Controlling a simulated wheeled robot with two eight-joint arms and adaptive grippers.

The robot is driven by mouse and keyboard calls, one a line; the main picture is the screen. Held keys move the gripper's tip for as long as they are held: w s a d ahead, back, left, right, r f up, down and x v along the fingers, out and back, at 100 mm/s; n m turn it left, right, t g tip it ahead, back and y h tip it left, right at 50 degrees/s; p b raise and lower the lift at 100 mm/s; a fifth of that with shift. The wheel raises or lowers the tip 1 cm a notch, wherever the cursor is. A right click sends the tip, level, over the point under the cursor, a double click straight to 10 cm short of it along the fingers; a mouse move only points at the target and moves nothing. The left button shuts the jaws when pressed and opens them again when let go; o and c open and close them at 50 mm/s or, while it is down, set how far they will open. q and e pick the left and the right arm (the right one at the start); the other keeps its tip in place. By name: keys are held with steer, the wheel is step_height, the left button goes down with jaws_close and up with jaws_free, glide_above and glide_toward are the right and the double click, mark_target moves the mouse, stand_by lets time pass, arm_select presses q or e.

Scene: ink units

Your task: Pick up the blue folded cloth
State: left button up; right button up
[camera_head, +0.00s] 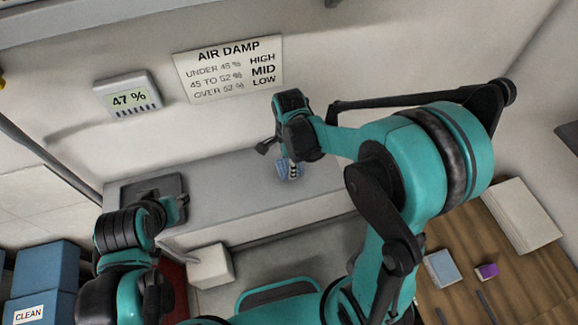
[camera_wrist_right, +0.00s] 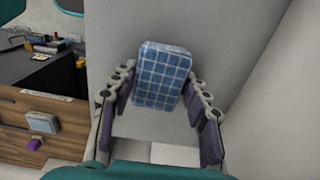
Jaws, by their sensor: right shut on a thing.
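The blue folded cloth (camera_head: 284,171), with a pale check pattern, is at the grey ledge below the wall sign, partly hidden by my right gripper. In the right wrist view the cloth (camera_wrist_right: 162,76) stands between the fingers. My right gripper (camera_head: 293,168) is shut on it; the fingers also show in the right wrist view (camera_wrist_right: 160,82). I cannot tell whether the cloth touches the ledge. My left gripper (camera_head: 172,210) is at the ledge's left end, by a dark tray, and its fingers are not clear.
The grey ledge (camera_head: 235,190) is mostly bare, with the dark tray (camera_head: 135,190) at its left. A display (camera_head: 129,98) reads 47 %, beside an "AIR DAMP" sign (camera_head: 230,68). A wooden surface (camera_head: 460,240) at right holds a light blue item (camera_head: 442,268) and a purple one (camera_head: 487,271).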

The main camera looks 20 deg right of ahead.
steer(key=shift+r, duration=0.1)
steer(key=shift+r, duration=0.25)
steer(key=r, duration=0.4)
steer(key=shift+s+d+p, duration=0.2)
steer(key=shift+s+p, duration=0.1)
steer(key=shift+p, duration=0.05)
steer(key=s+d+r+p, duration=0.1)
steer(key=s+d+r, duration=0.4)
steer(key=s, duration=0.4)
steer(key=shift+s+d+r, duration=0.15)
steer(key=shift+d+r, duration=0.25)
steer(key=shift+r, duration=0.25)
